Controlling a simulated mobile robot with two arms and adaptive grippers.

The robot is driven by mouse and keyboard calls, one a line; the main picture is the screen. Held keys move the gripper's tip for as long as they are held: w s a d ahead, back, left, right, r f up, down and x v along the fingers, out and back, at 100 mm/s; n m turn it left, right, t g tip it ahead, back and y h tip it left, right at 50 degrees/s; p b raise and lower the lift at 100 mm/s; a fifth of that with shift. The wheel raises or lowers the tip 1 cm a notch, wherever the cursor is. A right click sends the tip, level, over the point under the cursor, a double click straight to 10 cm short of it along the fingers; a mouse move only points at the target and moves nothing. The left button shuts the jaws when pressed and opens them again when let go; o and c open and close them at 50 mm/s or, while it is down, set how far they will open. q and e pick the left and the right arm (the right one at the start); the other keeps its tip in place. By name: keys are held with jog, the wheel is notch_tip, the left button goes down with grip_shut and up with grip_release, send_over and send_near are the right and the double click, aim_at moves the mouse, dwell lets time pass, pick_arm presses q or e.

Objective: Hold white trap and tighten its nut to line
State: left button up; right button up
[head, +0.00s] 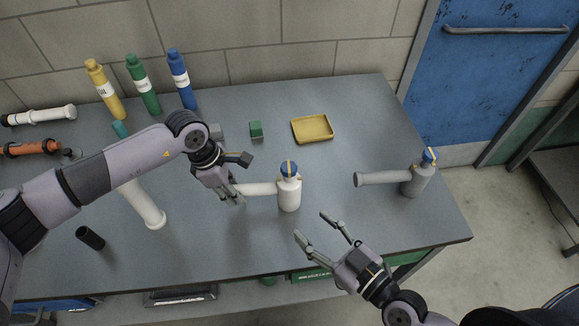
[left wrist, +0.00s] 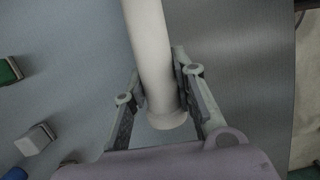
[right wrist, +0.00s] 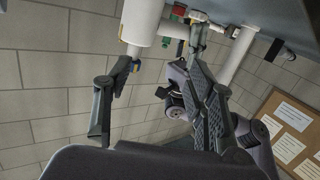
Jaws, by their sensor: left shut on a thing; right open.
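The white trap (head: 289,194) stands upright on the table, with a side pipe running left. Its blue nut (head: 289,168) with a yellow mark sits on top. My left gripper (head: 236,193) is shut on the trap's side pipe; the left wrist view shows the pipe (left wrist: 152,50) between its fingers (left wrist: 163,95). My right gripper (head: 314,225) is open and empty, in front of and to the right of the trap, apart from it. In the right wrist view, the white trap body (right wrist: 141,22) shows beyond the open fingers (right wrist: 165,75). Whether the nut's mark meets a line is too small to tell.
A grey trap (head: 413,182) with a blue nut stands at the right. A yellow tray (head: 312,128), a green block (head: 256,129) and several bottles (head: 143,85) are at the back. A white pipe (head: 142,205) and a black cup (head: 90,238) are at the left.

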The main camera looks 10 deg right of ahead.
jog(key=m+t, duration=0.1)
jog(key=t, duration=0.1)
send_near(293, 173)
jog(key=x, duration=1.1)
jog(key=shift+w+f, duration=0.15)
jog(key=shift+w, duration=0.2)
jog(key=c, duration=1.2)
jog(key=shift+a+g, duration=0.15)
jog(key=shift+g, duration=0.15)
